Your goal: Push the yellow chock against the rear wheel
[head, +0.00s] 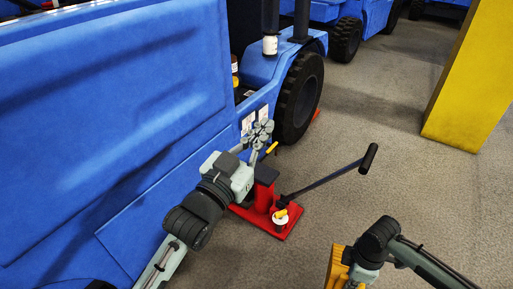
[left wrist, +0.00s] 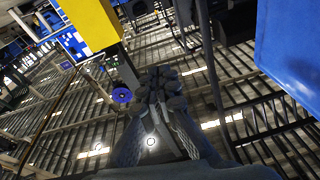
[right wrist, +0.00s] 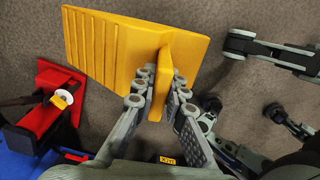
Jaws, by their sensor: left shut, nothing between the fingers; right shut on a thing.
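The yellow chock (right wrist: 105,45) is a ribbed wedge with an upright grip plate, seen in the right wrist view. My right gripper (right wrist: 154,88) is shut on that plate, one finger on each side. In the head view only part of the chock (head: 335,266) shows at the bottom edge, beside my right wrist. The nearest black wheel (head: 299,97) of the blue vehicle stands up and left of the chock, with open floor between them. My left gripper (head: 262,135) is shut and empty, raised near the vehicle's side. It also shows in the left wrist view (left wrist: 160,85).
A red jack (head: 284,232) with a long black handle (head: 335,178) stands on the floor between my left arm and the chock. A yellow post (head: 470,85) rises at the right. A small red thing (head: 316,114) lies behind the wheel.

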